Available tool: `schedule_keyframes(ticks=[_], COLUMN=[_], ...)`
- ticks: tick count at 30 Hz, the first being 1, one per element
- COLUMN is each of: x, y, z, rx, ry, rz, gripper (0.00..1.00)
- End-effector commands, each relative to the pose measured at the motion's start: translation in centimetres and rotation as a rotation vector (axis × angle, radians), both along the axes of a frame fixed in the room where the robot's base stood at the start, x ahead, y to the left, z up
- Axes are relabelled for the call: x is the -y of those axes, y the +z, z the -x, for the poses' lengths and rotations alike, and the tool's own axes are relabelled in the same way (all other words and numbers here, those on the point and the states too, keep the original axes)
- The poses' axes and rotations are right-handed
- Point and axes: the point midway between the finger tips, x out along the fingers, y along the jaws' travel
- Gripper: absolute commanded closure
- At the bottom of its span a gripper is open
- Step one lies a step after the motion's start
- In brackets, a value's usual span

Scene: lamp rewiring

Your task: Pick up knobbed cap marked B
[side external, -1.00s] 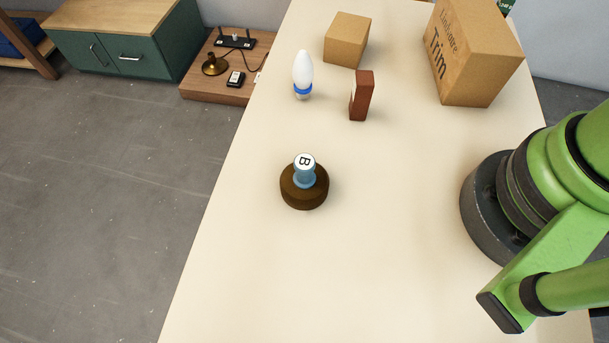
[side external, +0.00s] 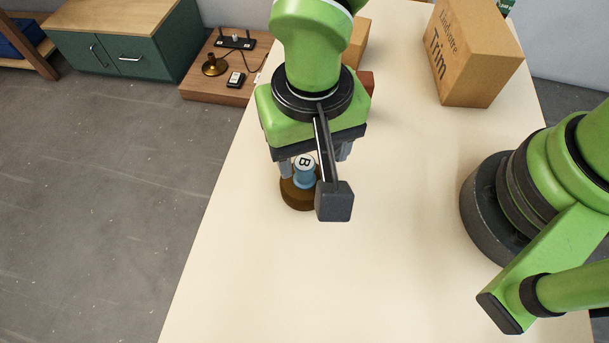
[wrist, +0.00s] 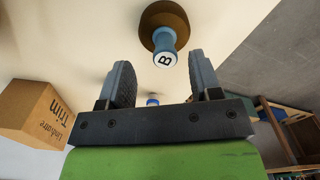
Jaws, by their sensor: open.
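The knobbed cap marked B (side external: 304,172) has a blue knob with a white top lettered B, on a round dark brown base (side external: 296,196). It stands upright on the table. In the wrist view the cap (wrist: 165,48) shows just beyond the fingertips, roughly between their lines. My gripper (side external: 314,166) is above and around the cap's area in the side view, partly hiding the base. In the wrist view my gripper (wrist: 160,72) has its two fingers apart with nothing between them. Contact with the cap cannot be told.
A large cardboard box lettered Trim (side external: 473,52) stands at the back right. A smaller box (side external: 357,42) and a red-brown block (side external: 367,82) are partly hidden behind my arm. The cream table (side external: 400,230) is clear around the front. Its left edge lies near the cap.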

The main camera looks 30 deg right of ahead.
Motion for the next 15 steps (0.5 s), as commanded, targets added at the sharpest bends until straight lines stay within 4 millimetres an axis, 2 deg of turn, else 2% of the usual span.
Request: schedule_keyframes(ticks=[5,12,15], x=[0.0,-0.2,-0.2], y=[-1.4,-4.8,-5.6], z=[-0.2,-0.8,-0.8], rx=[-0.001,-0.002,-0.001], ry=[-0.002,-0.002,-0.001], rz=[0.002,0.001,-0.001], gripper=[0.42,0.42,0.42])
